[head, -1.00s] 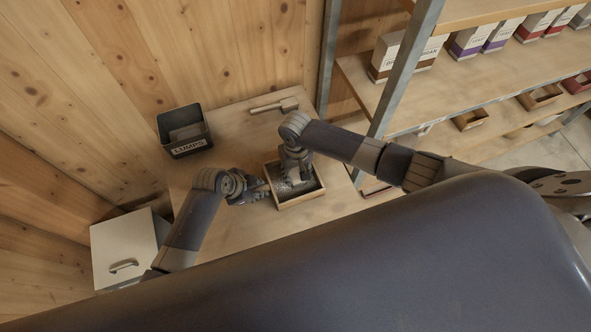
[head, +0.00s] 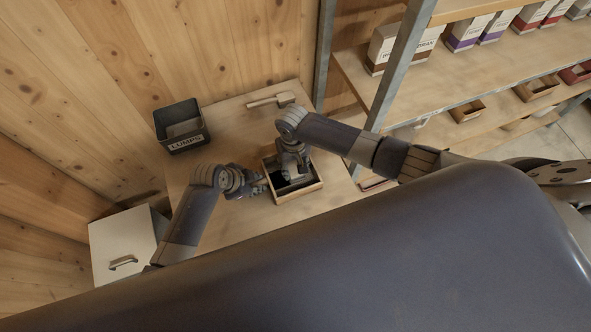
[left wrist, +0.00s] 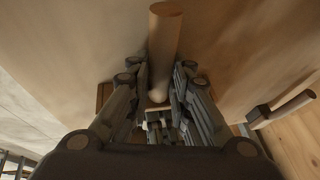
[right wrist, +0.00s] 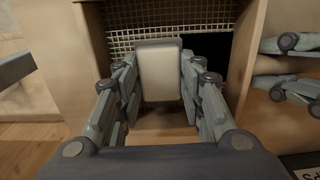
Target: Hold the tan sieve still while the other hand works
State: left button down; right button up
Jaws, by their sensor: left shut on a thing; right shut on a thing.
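The tan sieve (head: 299,193), a wooden-framed box, sits near the table's front edge in the head view. Its mesh and frame also show in the right wrist view (right wrist: 94,42). My left gripper (head: 262,186) is at its left side, shut on a round wooden handle (left wrist: 163,45) that looks like the sieve's. My right gripper (head: 292,174) is over the inside of the sieve, shut on a pale block with a dark top edge (right wrist: 160,72). A black patch (right wrist: 205,52) shows beside the mesh; I cannot tell what it is.
A dark bin labelled LUMPS (head: 181,126) stands at the table's back left. A wooden brush or mallet (head: 270,100) lies at the back. A white cabinet (head: 124,248) is at left. Shelves with boxes (head: 462,75) stand at right. The table between bin and sieve is clear.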

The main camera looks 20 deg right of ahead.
jog(key=shift+w, duration=0.3)
jog(key=shift+s+f, duration=0.1)
jog(key=shift+s, duration=1.4)
jog(key=shift+w, duration=0.75)
